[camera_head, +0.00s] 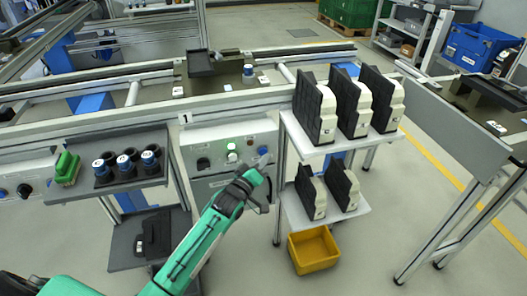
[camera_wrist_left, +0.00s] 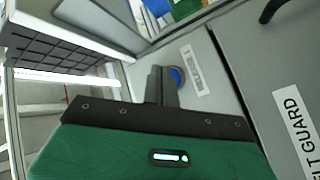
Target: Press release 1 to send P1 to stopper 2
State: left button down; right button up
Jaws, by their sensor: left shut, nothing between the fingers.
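The release 1 button is a round blue button (camera_wrist_left: 177,76) beside a white label in the left wrist view. In the head view its blue cap (camera_head: 262,150) shows at the right end of the grey control panel (camera_head: 215,142) under the sign 1. My left gripper (camera_head: 264,163) is shut and empty, with its tips at the button. In the wrist view the fingers (camera_wrist_left: 161,84) partly cover the button; I cannot tell whether they touch it. A dark pallet (camera_head: 201,66) is on the conveyor above the panel; its name cannot be read. My right gripper is not in view.
A white shelf (camera_head: 325,148) with several black-and-white parts stands right of the panel, above a yellow bin (camera_head: 313,252). A dark holder (camera_head: 122,180) with blue-topped parts and a green box (camera_head: 66,168) are at left. A belt guard label (camera_wrist_left: 297,125) shows near my wrist.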

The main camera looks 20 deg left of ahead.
pick_arm(q)
jog(key=shift+s+d, duration=0.15)
jog(key=shift+s, duration=0.05)
